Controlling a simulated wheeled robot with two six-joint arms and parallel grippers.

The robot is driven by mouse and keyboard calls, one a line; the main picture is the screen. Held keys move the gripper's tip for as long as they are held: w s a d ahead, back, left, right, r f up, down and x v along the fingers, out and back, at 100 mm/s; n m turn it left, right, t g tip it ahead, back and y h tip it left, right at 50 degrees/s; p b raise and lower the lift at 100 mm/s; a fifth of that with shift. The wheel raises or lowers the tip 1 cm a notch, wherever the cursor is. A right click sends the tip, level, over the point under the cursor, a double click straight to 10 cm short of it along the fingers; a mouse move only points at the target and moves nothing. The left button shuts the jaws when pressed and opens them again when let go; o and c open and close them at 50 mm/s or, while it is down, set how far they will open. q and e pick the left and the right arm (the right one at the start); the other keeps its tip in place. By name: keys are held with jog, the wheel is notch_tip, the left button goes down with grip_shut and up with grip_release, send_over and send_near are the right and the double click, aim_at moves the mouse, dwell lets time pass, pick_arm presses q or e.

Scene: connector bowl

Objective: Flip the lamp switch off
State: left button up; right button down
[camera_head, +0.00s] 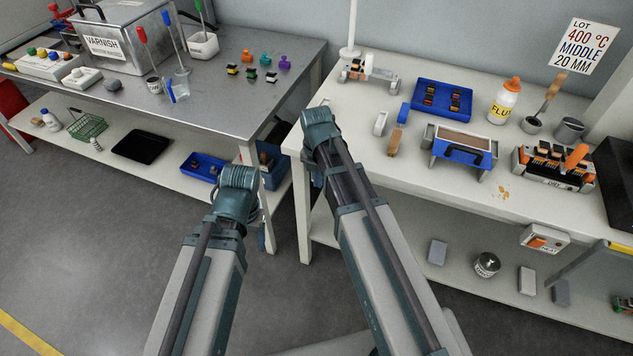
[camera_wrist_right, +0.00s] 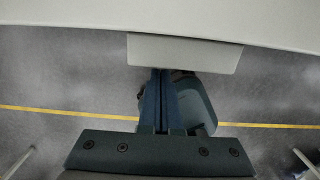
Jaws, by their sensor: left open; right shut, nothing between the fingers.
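A white pole on a base (camera_head: 351,32), possibly the lamp, stands at the back left of the white table; its top is out of view. I cannot make out a lamp switch for certain. In the right wrist view, a plain pale box (camera_wrist_right: 200,54) sits below the table edge. My right gripper (camera_wrist_right: 161,74) is shut and empty, its tips at that box's lower edge; I cannot tell whether they touch. In the head view my right wrist hides this spot. My left gripper (camera_head: 237,180) is open and empty between the tables, its fingers mostly hidden.
The white table (camera_head: 345,150) holds a blue tray (camera_head: 441,98), a flux bottle (camera_head: 503,102) and a blue-fronted box (camera_head: 461,148). A HEAT switch box (camera_head: 543,238) is on its front at right. A metal table (camera_head: 225,85) stands left. The grey floor is open in front.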

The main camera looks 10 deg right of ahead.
jog(key=shift+w+d+f+t+h+b, duration=0.15)
jog(key=shift+w+t+h+b, duration=0.2)
jog(key=shift+t, duration=0.25)
jog(key=shift+s, duration=0.15)
jog(key=shift+r+p, duration=0.8)
jog(key=shift+p, duration=0.05)
